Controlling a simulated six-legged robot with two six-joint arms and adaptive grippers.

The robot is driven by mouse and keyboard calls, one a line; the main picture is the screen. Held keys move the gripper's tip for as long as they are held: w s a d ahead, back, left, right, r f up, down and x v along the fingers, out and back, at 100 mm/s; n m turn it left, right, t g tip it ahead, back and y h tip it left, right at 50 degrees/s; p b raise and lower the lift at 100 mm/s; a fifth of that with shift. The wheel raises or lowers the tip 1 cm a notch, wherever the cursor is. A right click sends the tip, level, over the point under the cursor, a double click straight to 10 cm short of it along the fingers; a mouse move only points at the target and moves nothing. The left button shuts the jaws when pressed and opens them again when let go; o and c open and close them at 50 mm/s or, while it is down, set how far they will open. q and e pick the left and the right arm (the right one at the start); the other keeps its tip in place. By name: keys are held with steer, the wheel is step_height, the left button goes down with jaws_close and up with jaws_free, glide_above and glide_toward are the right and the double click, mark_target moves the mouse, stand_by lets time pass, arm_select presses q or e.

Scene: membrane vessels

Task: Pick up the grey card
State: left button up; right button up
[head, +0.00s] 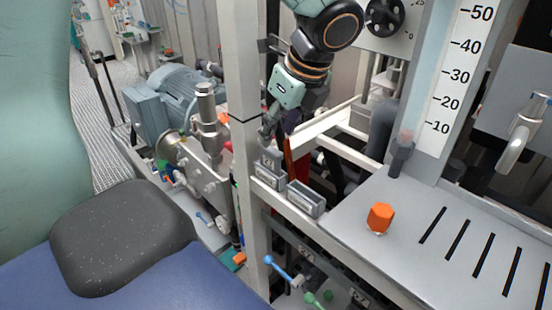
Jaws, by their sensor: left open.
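A small grey upright piece with a dark mark, which looks like the grey card (270,157), stands in or just behind the left grey bin (268,180) on a pale rail. Its lower part is hidden by the bin. My left gripper (272,130) comes down from the top and is open, with its fingers just above the grey piece. I cannot tell whether they touch it. My right gripper is not in view.
A second grey bin (306,199) sits right of the first. A pale vertical post (245,120) stands close left of the gripper. An orange block (380,218) rests on the slotted grey bench (405,245) at right. A blue-grey motor (172,98) stands behind left.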

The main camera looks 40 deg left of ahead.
mark_target(269, 148)
arm_select(q)
steer(key=shift+s+a+f, duration=0.25)
steer(key=shift+a+f, duration=0.15)
steer(key=shift+f, duration=0.15)
steer(key=shift+s+a+f, duration=0.2)
steer(key=shift+a+f, duration=0.15)
steer(key=shift+f, duration=0.15)
steer(key=f, duration=0.1)
steer(key=a+f, duration=0.1)
steer(key=w+f, duration=0.1)
steer(key=shift+a+f, duration=0.15)
steer(key=shift+f, duration=0.2)
steer(key=shift+w+d+f, duration=0.2)
steer(key=shift+w+f, duration=0.05)
steer(key=shift+s+r, duration=0.15)
steer(key=shift+s, duration=0.2)
steer(key=shift+s+a, duration=0.15)
steer(key=shift+a, duration=0.05)
steer(key=shift+c, duration=0.8)
steer(key=shift+a, duration=0.1)
steer(key=shift+c, duration=0.6)
steer(key=shift+w+d, duration=0.2)
steer(key=shift+w, duration=0.25)
steer(key=c, duration=0.5)
steer(key=shift+c, duration=0.6)
steer(key=shift+s+a, duration=0.15)
steer(key=shift+s, duration=0.2)
jaws_close()
